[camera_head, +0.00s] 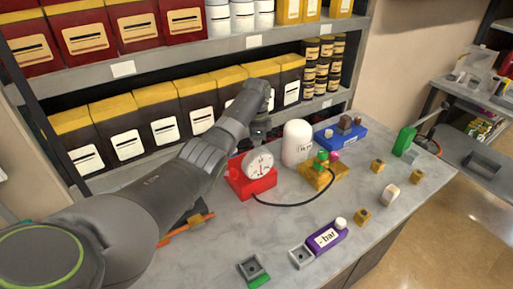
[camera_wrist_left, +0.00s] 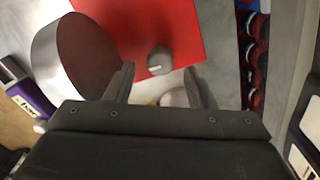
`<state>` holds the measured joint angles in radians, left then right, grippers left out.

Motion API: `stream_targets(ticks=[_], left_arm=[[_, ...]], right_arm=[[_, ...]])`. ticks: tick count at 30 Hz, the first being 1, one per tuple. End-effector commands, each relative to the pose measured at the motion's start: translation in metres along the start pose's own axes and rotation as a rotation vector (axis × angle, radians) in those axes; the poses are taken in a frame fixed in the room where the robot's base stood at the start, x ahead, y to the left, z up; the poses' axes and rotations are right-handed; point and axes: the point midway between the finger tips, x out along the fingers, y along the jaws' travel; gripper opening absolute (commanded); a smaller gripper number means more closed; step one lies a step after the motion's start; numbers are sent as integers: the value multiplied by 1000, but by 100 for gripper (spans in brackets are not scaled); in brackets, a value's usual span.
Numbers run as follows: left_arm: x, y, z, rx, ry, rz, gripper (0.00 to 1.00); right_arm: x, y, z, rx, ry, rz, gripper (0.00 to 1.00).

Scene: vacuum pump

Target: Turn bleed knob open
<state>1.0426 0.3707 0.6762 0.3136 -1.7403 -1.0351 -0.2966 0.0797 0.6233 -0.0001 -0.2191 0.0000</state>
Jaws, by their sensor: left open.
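A round grey knob with a pale mark (camera_wrist_left: 160,60), apparently the bleed knob, sits on the red block in the left wrist view. The red block (camera_head: 251,183) carries a white dial gauge (camera_head: 258,163) in the head view; it also shows in the left wrist view (camera_wrist_left: 190,22), with the gauge's grey round body (camera_wrist_left: 75,58) at the left. My left gripper (camera_wrist_left: 160,78) is open, its fingers apart on either side of the knob's line. I cannot tell whether they touch it. In the head view the gripper (camera_head: 259,130) points down behind the gauge, and the knob is hidden.
A white cylinder (camera_head: 297,143) stands right of the gauge. A black hose (camera_head: 295,204) runs to a yellow block (camera_head: 327,177). A purple "-bar" block (camera_head: 325,238) and small blocks lie forward and right. Shelves of boxes (camera_head: 160,110) stand close behind the arm.

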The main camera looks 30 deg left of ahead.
Motion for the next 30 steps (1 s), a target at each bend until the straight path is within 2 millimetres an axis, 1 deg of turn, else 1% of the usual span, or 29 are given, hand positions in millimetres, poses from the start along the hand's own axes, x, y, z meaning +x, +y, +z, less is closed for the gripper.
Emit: stream_targets(ticks=[1, 3, 6, 15, 17, 25, 26, 30], left_arm=[[7, 1, 0, 0, -1, 3, 49], [14, 0, 0, 1, 0, 2, 49], [20, 0, 0, 1, 0, 1, 49], [22, 0, 0, 1, 0, 0, 49], [22, 0, 0, 1, 0, 0, 43], [22, 0, 0, 0, 0, 0, 7], [22, 0, 0, 0, 0, 0, 5], [22, 0, 0, -5, 0, 0, 5]], right_arm=[[-1, -1, 2, 1, -3, -2, 55], [-1, -3, 3, 2, -5, -3, 55], [-2, -4, 4, 3, -6, -5, 55], [-2, -3, 4, 2, -8, -4, 55], [-2, -3, 4, 2, -8, -3, 55], [-2, 1, 5, 0, -9, 1, 55], [-2, 1, 5, 0, -9, 1, 55], [-2, 2, 5, 0, -9, 2, 55]])
